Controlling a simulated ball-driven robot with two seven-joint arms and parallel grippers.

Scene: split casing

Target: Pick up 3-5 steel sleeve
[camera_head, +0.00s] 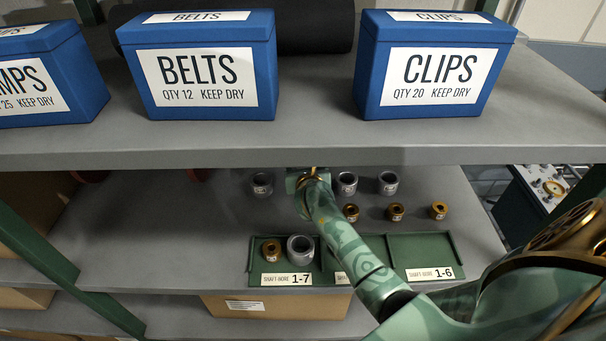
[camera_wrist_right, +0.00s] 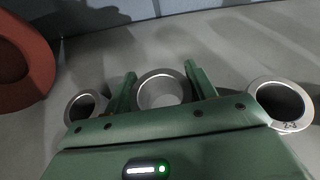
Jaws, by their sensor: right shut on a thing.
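My right gripper (camera_head: 308,176) reaches in under the upper shelf, at the back row of steel sleeves. In the right wrist view its two fingers (camera_wrist_right: 161,92) are on either side of a steel sleeve (camera_wrist_right: 163,77), shut on it; the sleeve stands upright with its bore showing. No marking on it can be read. In the head view the gripper hides this sleeve. Other steel sleeves stand left (camera_head: 262,184) and right (camera_head: 347,184) of the gripper, with one more further right (camera_head: 388,183). My left gripper is not in view.
Brass sleeves (camera_head: 396,212) stand in front of the steel row. A green tray (camera_head: 430,246) at the shelf's front holds a brass sleeve (camera_head: 272,250) and a steel ring (camera_head: 300,248) in its left compartment. The upper shelf (camera_head: 300,150) overhangs. A red object (camera_wrist_right: 22,60) stands left.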

